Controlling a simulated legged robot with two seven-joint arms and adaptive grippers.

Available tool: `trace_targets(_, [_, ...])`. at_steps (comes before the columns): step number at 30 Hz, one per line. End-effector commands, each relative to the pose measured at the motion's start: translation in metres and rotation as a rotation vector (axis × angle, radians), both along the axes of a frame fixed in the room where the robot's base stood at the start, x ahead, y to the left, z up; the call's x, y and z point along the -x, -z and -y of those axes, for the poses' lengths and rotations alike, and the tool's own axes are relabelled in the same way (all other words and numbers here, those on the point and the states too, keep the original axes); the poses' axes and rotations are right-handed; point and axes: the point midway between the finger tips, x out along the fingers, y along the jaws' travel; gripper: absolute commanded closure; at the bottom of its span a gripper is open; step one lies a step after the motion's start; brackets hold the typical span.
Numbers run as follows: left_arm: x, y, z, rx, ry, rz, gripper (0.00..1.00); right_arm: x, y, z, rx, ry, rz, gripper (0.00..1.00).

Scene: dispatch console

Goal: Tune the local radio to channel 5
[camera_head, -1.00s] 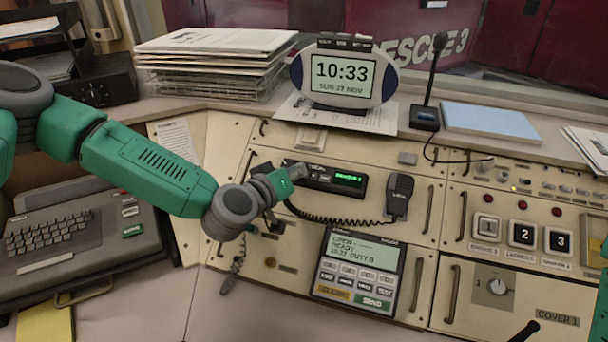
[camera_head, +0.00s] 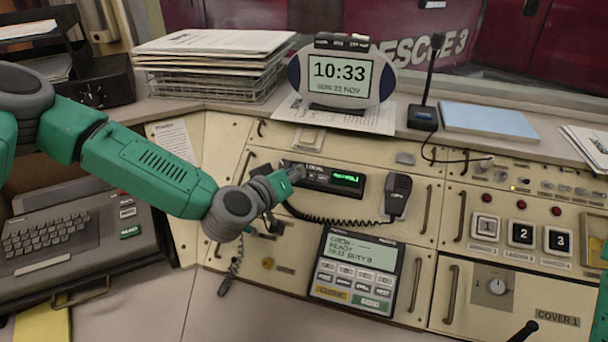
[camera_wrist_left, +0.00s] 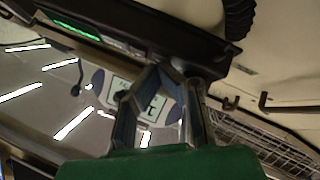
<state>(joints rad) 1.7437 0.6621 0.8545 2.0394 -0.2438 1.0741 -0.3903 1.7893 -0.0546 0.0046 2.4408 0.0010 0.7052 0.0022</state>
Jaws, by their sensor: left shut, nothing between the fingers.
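The local radio (camera_head: 318,186) is a dark box on the sloped console panel, with a small green lit display (camera_head: 347,179) whose text is too small to read. My left gripper (camera_head: 294,173) is at the radio's left end and hides part of its front there. In the left wrist view the gripper's fingers (camera_wrist_left: 172,78) are shut with nothing between them, close to the radio's dark body (camera_wrist_left: 150,38). Whether they touch a control cannot be told. The green display also shows in the left wrist view (camera_wrist_left: 76,31). My right gripper is not in view.
A hand microphone (camera_head: 397,194) with a coiled cord hangs right of the radio. A keypad unit (camera_head: 355,271) sits below it. A clock (camera_head: 342,76) and desk microphone (camera_head: 424,115) stand behind. Metal handles stick out from the panels.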

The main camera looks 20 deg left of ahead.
Motion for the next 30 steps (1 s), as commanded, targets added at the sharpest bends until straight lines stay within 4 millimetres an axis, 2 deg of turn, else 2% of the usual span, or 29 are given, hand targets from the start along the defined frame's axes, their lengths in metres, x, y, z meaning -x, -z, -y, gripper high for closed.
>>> trace_targets(10, [0.007, -0.015, 0.009, 0.000, 0.003, 0.002, 1.00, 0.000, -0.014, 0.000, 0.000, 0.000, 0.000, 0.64])
trace_targets(22, [0.008, -0.017, 0.010, 0.001, 0.002, 0.002, 1.00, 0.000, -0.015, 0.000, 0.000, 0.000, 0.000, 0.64])
trace_targets(30, [0.020, -0.038, 0.010, 0.001, 0.003, 0.002, 1.00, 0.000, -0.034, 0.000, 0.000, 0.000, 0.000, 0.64])
